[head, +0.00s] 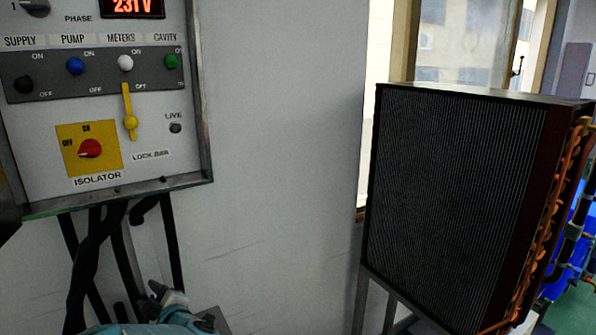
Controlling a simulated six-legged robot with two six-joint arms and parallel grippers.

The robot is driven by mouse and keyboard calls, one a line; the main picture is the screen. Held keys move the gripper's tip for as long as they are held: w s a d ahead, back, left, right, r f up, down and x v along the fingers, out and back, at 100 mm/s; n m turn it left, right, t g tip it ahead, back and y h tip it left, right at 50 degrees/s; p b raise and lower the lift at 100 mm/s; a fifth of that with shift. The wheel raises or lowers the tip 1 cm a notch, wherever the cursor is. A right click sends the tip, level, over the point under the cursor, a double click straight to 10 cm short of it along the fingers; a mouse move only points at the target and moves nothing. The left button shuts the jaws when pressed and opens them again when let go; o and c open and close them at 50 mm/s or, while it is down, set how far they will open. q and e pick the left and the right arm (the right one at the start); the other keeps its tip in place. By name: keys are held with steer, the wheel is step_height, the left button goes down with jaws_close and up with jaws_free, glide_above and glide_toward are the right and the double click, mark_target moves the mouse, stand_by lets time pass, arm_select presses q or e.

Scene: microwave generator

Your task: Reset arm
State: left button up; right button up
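My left gripper (167,296) shows at the bottom edge of the head view, left of centre, as a small grey and teal part. It is below the control panel (142,186), in front of the lower wall and near the black cables. Most of it is cut off by the frame, and I cannot tell how its fingers stand. I see nothing held in the part that shows. My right gripper is not in view.
The panel carries a red isolator knob (90,148), a yellow lever (130,121) and several coloured switches. Black cables (90,260) hang below it. A large finned radiator (450,190) with copper pipes stands on a frame at right. Bare wall (280,150) lies between.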

arm_select(q)
steer(key=s+d+f+m+g+h, duration=0.1)
steer(key=s+d+f+m+h, duration=0.25)
steer(key=f, duration=0.55)
steer(key=s+d+f+m+h, duration=0.2)
steer(key=s+f+m+h, duration=0.15)
steer(key=f, duration=0.45)
steer(key=s+d+f+m+g+h, duration=0.15)
steer(key=s+f, duration=0.25)
steer(key=f, duration=0.5)
steer(key=s+d+f+m+g+h, duration=0.3)
steer(key=s+d, duration=0.4)
steer(key=s, duration=0.5)
steer(key=s+d+f+m+g+h, duration=0.3)
steer(key=s+d, duration=0.4)
steer(key=s, duration=0.5)
steer(key=shift+s+d+f+m+g+h, duration=0.15)
steer(key=shift+f+m+g+h, duration=0.25)
steer(key=shift+m+g+h, duration=0.55)
